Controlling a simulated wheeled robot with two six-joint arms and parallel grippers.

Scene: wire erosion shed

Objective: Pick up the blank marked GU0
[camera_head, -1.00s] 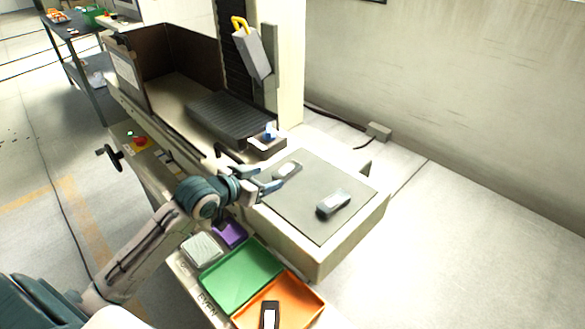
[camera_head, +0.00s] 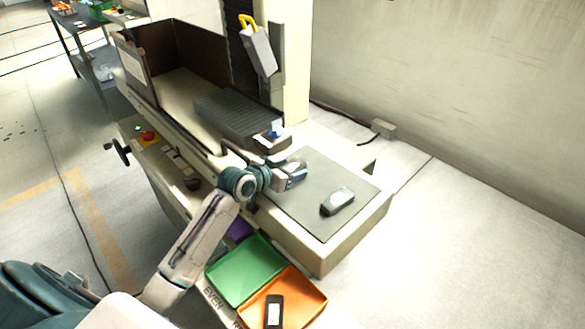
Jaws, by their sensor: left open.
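Two grey blanks lie on the grey mat (camera_head: 318,222) on the machine's table. One blank (camera_head: 338,201) lies alone towards the right of the mat. The other blank is mostly covered by my left gripper (camera_head: 297,173), which is open over it at the mat's left part. I cannot tell whether the fingers straddle it. No marking GU0 can be read on any blank. A dark blank with a light face (camera_head: 274,311) lies in the orange tray (camera_head: 308,297). My right gripper is not in view.
A green tray (camera_head: 246,270) sits beside the orange one, with a purple tray (camera_head: 240,230) partly behind my arm. A ribbed dark block (camera_head: 238,117) and a small blue-topped piece (camera_head: 275,130) stand behind the mat.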

